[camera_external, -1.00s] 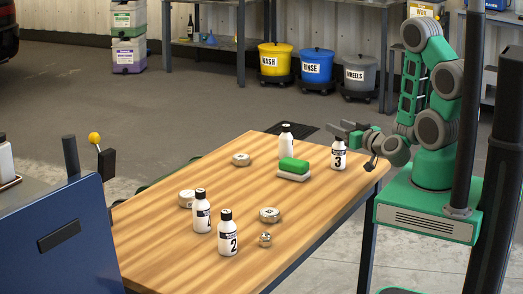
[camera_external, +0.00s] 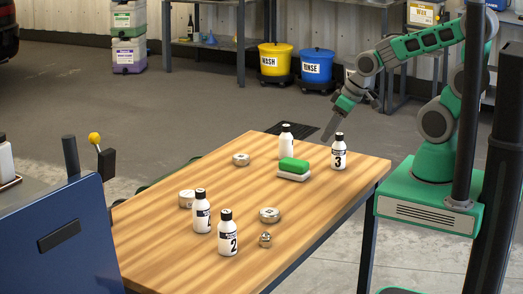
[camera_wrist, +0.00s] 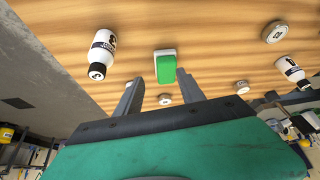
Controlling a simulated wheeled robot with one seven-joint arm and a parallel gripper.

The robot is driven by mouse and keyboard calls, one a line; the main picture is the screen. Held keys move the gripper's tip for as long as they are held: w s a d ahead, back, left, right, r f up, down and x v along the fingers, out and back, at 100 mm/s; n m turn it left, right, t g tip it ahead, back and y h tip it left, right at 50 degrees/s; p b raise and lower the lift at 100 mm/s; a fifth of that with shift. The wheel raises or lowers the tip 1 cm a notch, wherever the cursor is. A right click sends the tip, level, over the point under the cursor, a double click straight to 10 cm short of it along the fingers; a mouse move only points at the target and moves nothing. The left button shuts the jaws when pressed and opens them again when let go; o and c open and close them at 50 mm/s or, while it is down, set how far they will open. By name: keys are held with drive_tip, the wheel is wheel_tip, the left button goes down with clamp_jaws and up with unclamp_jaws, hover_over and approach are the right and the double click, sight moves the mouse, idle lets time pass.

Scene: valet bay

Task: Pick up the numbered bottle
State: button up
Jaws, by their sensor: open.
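The bottle marked 3 (camera_external: 339,154) stands upright near the table's right corner. The bottle marked 2 (camera_external: 228,236) stands at the near edge. Another bottle (camera_external: 200,214), its number unclear, stands just behind it. A further bottle (camera_external: 286,142) near the back edge shows no readable number. All are white with black labels. My gripper (camera_external: 329,132) points downward beside bottle 3 on its left and appears higher; it is open and empty.
A green sponge on a white base (camera_external: 293,167) sits left of bottle 3. Several round tins (camera_external: 241,160) and a small metal item (camera_external: 265,240) lie on the wooden table (camera_external: 160,235). Buckets (camera_external: 275,62) stand on the floor behind. The table's right front is clear.

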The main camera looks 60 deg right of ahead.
drive_tip(key=s+d+r+m+g+h, duration=0.1)
drive_tip(key=s+r+m+g, duration=0.1)
drive_tip(key=s, duration=0.3)
drive_tip(key=shift+s+d+r, duration=0.2)
drive_tip(key=shift+d+r, duration=0.2)
drive_tip(key=shift+r, duration=0.1)
drive_tip(key=shift+o, duration=0.4)
